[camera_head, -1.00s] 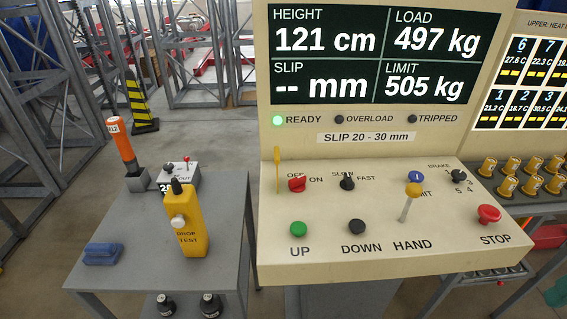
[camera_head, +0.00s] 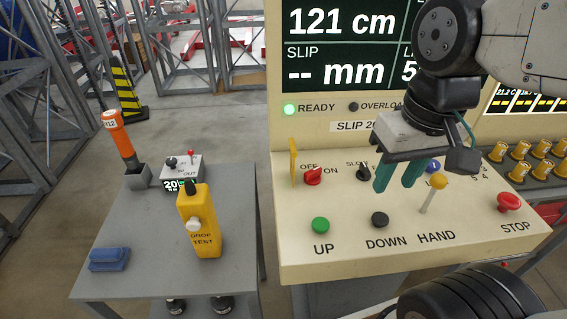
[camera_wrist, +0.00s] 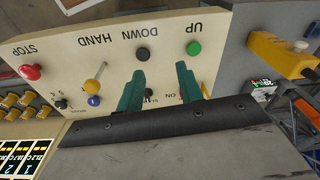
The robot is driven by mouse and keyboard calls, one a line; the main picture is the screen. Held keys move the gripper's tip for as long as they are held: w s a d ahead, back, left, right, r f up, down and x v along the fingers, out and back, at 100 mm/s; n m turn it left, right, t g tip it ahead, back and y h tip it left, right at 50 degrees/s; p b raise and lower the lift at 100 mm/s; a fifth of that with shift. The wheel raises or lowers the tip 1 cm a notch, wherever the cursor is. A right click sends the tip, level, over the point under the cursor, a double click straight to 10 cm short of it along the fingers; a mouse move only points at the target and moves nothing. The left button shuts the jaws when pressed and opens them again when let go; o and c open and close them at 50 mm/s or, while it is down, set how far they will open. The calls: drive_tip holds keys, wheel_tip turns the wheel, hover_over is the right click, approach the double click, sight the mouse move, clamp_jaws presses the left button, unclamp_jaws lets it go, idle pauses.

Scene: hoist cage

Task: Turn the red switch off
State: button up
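The red switch (camera_head: 313,176) sits on the left of the cream control panel (camera_head: 345,262), between OFF and ON labels. Its handle looks slanted up toward the ON side. In the wrist view it is largely hidden behind a finger, near the ON label. My gripper (camera_head: 395,188) hangs over the panel to the right of the switch, with its two green fingers pointing down. The fingers are apart and nothing is between them. It also shows in the wrist view (camera_wrist: 160,95).
A yellow upright tab (camera_head: 293,160) stands just left of the switch. The SLOW/FAST switch (camera_head: 363,173) and the yellow-knobbed HAND lever (camera_head: 438,182) are near my fingers. Green UP (camera_head: 320,225), black DOWN (camera_head: 380,219) and red STOP (camera_head: 508,202) buttons line the front.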

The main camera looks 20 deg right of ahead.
drive_tip(key=w+a+f+m+g+y, duration=0.1)
drive_tip(key=w+m+g+y, duration=0.1)
drive_tip(key=w+m, duration=0.65)
drive_tip(key=m+y, duration=0.2)
drive_tip(key=m, duration=0.3)
approach(313, 170)
drive_tip(key=f, duration=0.1)
drive_tip(key=shift+g, duration=0.3)
drive_tip(key=x, duration=0.7)
drive_tip(key=shift+w+a+f, duration=0.2)
drive_tip(key=shift+a+f, duration=0.05)
drive_tip(key=shift+f, duration=0.1)
clamp_jaws()
